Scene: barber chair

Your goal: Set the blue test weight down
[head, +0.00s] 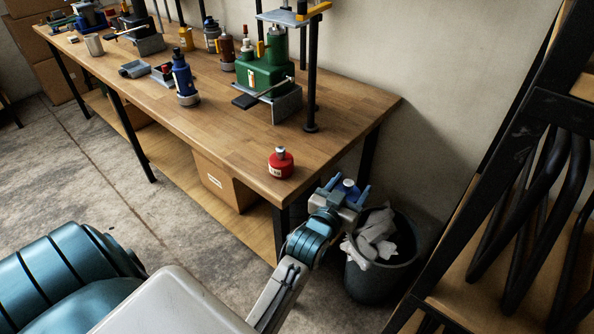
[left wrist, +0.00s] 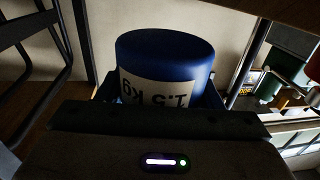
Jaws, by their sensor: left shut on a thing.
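The blue test weight (head: 348,186) is held in my left gripper (head: 347,191), just beyond the near right corner of the wooden workbench (head: 235,160). In the left wrist view the weight (left wrist: 166,52) is a dark blue cylinder between the jaws, with a pale label reading 1.5 kg upside down. The jaws hide its lower part. In the head view the weight looks clear of the bench top, with the bin behind and below it. My right gripper is not in view.
A dark bin (head: 375,283) with crumpled paper is on the floor by that end. A green machine (head: 265,72) and a blue bottle (head: 184,82) stand farther back. A black-framed rack (head: 535,115) is at right.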

